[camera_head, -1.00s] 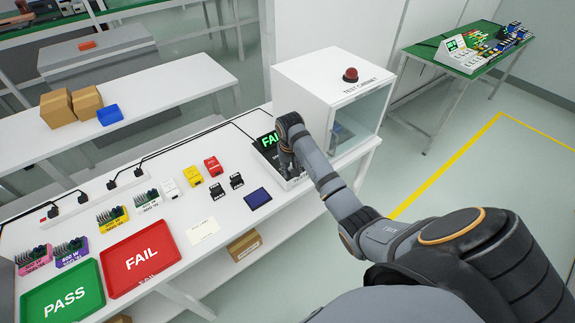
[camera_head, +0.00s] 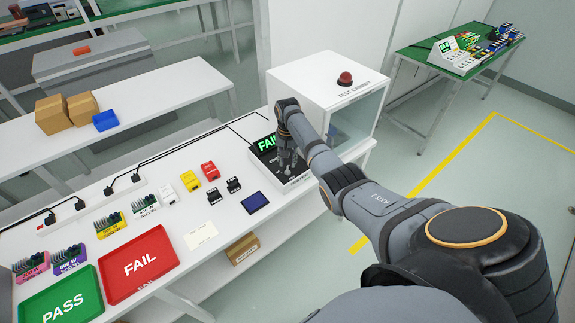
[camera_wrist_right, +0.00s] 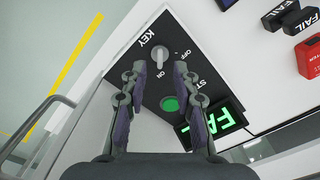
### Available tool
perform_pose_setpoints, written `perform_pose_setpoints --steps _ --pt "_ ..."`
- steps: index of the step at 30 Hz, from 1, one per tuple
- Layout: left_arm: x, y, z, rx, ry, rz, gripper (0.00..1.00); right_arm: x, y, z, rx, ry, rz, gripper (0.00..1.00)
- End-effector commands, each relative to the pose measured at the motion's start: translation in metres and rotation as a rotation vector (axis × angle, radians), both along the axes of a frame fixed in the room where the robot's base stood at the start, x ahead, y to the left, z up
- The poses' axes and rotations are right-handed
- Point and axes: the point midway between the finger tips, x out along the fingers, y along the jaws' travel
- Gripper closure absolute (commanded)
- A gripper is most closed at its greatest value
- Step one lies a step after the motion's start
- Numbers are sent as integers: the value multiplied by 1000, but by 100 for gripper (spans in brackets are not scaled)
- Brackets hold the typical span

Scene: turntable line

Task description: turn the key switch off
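The key switch (camera_wrist_right: 157,62) is a light grey oblong knob on a dark panel, marked KEY, with OFF and ON lettering beside it in the right wrist view. Its long side slants from upper right to lower left. The dark test box (camera_head: 262,157) stands on the white bench beside the test cabinet. My left gripper is not in view.
A green button (camera_wrist_right: 170,104) and a lit green FAIL display (camera_head: 267,143) share the panel. The white test cabinet (camera_head: 311,84) with a red button stands right behind. Black and red blocks and a dark blue pad (camera_head: 255,201) lie to the left.

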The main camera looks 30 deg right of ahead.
Motion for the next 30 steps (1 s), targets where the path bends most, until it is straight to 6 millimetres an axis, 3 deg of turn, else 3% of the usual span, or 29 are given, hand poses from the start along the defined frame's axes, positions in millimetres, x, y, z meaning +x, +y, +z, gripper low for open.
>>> perform_pose_setpoints --steps 6,16,23,30 --pt "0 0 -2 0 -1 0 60 0 0 -30 0 1 1 70" --pt "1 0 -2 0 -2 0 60 0 0 -35 -1 -1 1 70" --pt "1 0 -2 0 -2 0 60 0 0 -35 -1 -1 1 100" --pt "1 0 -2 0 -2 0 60 0 0 -34 -1 -1 2 100"
